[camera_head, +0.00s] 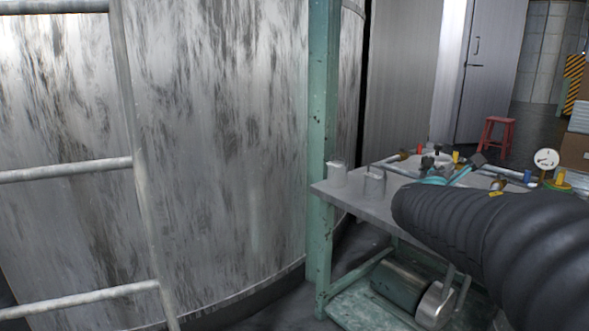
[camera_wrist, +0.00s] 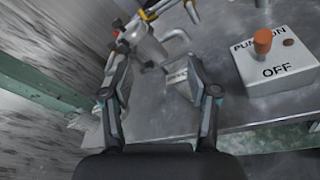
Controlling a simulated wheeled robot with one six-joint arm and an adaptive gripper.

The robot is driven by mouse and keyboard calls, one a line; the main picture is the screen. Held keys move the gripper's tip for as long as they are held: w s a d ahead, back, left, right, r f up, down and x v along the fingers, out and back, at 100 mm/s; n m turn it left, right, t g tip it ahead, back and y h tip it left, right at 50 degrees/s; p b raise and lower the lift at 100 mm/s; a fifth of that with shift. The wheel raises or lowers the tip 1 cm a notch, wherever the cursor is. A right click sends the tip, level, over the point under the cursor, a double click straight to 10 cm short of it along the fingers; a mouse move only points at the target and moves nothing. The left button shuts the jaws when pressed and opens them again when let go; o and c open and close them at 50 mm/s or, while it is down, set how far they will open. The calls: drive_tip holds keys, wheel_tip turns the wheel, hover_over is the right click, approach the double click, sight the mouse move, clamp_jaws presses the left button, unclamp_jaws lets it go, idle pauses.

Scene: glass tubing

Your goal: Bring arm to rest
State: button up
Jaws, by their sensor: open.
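My gripper (camera_wrist: 157,60) is open in the wrist view, with its two dark fingers spread apart. Nothing is clasped between the fingers.
A pump switch box (camera_wrist: 280,72) with an orange button stands right of the gripper. Metal piping (camera_wrist: 145,42) is beyond the fingers. A green post (camera_head: 321,130) and large tank (camera_head: 220,130) stand left.

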drive_tip(key=s+a+f+m+g+y+p, duration=0.2)
drive_tip(key=s+m, duration=0.4)
drive_tip(key=s, duration=0.2)
drive_tip(key=s+a+f+m+g+y+p, duration=0.1)
drive_tip(key=s+a+f+m+g+p, duration=0.15)
drive_tip(key=s+m, duration=0.55)
drive_tip(key=s+a+f+m+g+y+p, duration=0.1)
drive_tip(key=s+a+f+m+y, duration=0.1)
drive_tip(key=s+a, duration=0.4)
drive_tip(key=s+a+f+m+g+y+p, duration=0.1)
drive_tip(key=s+a+f+m+y+p, duration=0.1)
drive_tip(key=a, duration=0.6)
drive_tip(key=s+f+m+y, duration=0.1)
drive_tip(key=s+m+y, duration=0.1)
drive_tip(key=s+y, duration=0.1)
drive_tip(key=shift+s+m+y, duration=0.4)
drive_tip(key=shift+s, duration=0.45)
drive_tip(key=shift+c, duration=0.3)
